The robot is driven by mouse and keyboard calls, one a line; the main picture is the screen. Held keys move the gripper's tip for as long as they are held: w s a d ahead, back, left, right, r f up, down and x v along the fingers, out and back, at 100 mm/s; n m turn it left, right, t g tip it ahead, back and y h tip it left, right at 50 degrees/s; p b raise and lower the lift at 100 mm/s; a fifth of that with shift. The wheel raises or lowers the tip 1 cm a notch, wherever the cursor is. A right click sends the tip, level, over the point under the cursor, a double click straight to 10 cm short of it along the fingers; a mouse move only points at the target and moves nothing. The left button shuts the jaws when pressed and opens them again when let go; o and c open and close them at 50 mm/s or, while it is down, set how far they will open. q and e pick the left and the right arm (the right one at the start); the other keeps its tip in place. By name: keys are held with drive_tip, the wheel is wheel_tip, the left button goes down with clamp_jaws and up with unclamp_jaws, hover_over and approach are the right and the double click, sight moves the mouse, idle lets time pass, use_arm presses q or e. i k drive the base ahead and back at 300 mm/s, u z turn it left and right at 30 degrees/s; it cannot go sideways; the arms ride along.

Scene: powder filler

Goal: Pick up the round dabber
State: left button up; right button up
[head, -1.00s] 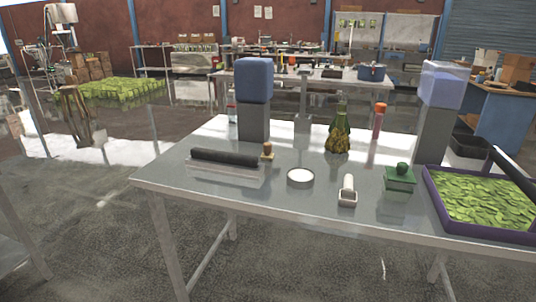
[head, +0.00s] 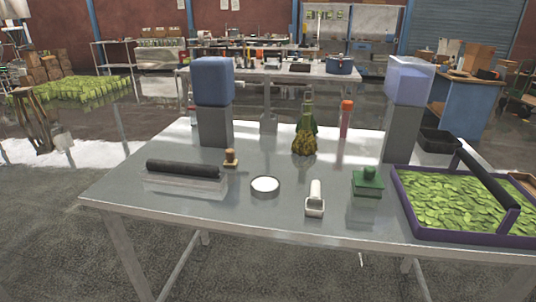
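A small tan, knobbed piece (head: 230,158) stands upright on the metal table, just right of the black roller; it looks like the round dabber, though it is small in the picture. A green square block with a round knob (head: 367,183) stands further right on the table. A shallow round dish with a white top (head: 265,185) lies between them. Neither of my grippers shows in the head view.
The metal table (head: 150,208) also holds a black roller on a clear tray (head: 184,175), a white scoop-like piece (head: 315,200), two grey pillars with blue tops, a patterned bottle (head: 304,140), a red-capped tube (head: 346,119) and a purple-rimmed tray of green leaves (head: 408,212).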

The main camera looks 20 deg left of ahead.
sight(230, 162)
drive_tip(key=i, duration=0.85)
drive_tip(key=u, duration=0.55)
